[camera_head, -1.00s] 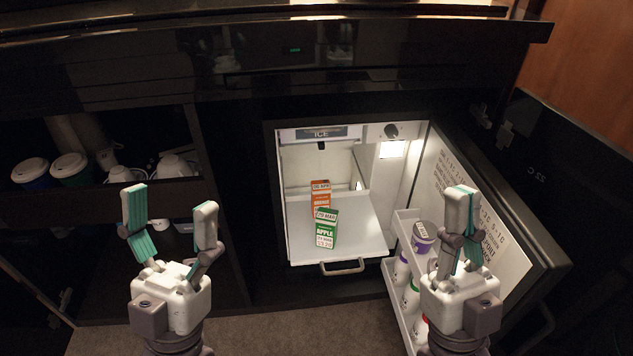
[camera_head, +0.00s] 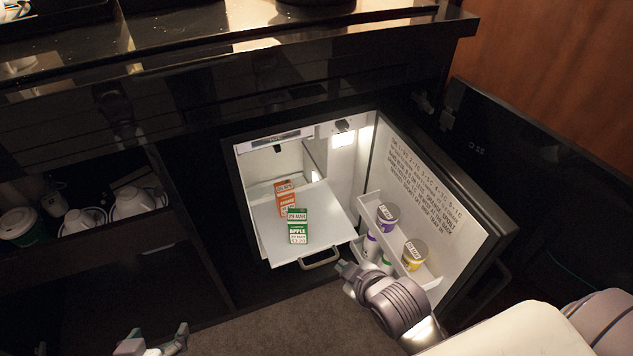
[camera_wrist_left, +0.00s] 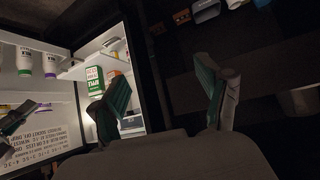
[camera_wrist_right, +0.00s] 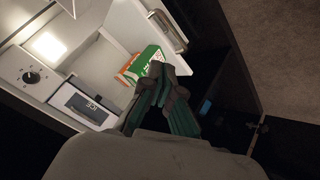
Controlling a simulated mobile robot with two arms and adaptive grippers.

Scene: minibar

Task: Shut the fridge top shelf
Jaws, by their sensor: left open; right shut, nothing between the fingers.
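The white fridge top shelf (camera_head: 330,213) is pulled out of the open fridge, with a grey bar handle (camera_head: 321,257) on its front edge. A green apple carton (camera_head: 298,232) and an orange carton (camera_head: 286,203) stand on it. My right gripper (camera_head: 343,268) is just right of the handle, beside the door rack. In the right wrist view it is shut and empty (camera_wrist_right: 164,72), with the handle (camera_wrist_right: 168,31) above its fingers; contact cannot be told. My left gripper (camera_head: 158,335) is open and empty, low at the left; it also shows in the left wrist view (camera_wrist_left: 160,75).
The fridge door (camera_head: 440,200) stands open to the right, its white rack (camera_head: 372,200) holding several containers close to my right gripper. Dark shelves with white cups (camera_head: 133,203) are at the left. Carpet (camera_head: 275,320) lies clear in front.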

